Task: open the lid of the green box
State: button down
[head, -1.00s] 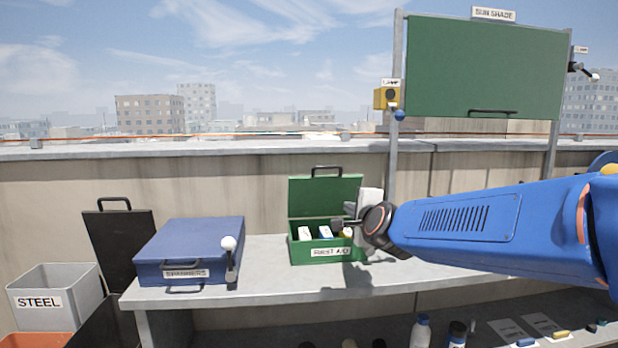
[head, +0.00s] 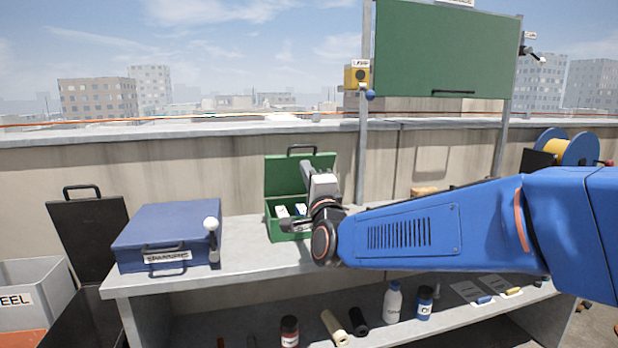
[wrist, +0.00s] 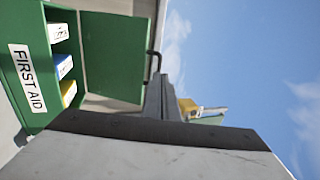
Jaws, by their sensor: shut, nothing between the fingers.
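The green first aid box (head: 277,225) stands on the shelf top in the head view, its lid (head: 285,176) raised upright at the back with a dark handle (head: 301,149) on its upper edge. Small white, blue and yellow packs show inside it. In the wrist view the box (wrist: 32,100) appears turned on its side, with the open lid (wrist: 112,58) and its handle (wrist: 155,65). My gripper (head: 290,224) is in front of the box's right part and hides some of it. The gripper is shut and empty; I cannot tell whether it touches the box.
A closed blue spanners box (head: 168,236) with a white-knobbed lever stands left on the shelf top. A grey steel bin (head: 30,300) is further left. A green sun shade panel (head: 440,50) hangs behind. The shelf top between the boxes is clear.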

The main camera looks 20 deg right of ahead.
send_near(296, 156)
jog(key=w+r, duration=0.4)
jog(key=shift+w+r, duration=0.2)
jog(key=shift+r, duration=0.2)
jog(key=shift+w+r+g, duration=0.45)
jog(key=shift+w+g, duration=0.05)
jog(key=shift+w, duration=0.35)
jog(key=shift+w+r+g, duration=0.5)
jog(key=shift+w, duration=0.35)
jog(key=shift+w+r+g, duration=0.45)
jog(key=shift+w+g, duration=0.05)
jog(key=shift+w, duration=0.35)
jog(key=shift+w+r, duration=0.25)
jog(key=shift+w, duration=0.7)
jog(key=shift+w+r, duration=0.2)
jog(key=shift+w, duration=0.75)
jog(key=shift+w+r, duration=0.25)
jog(key=shift+w, duration=0.7)
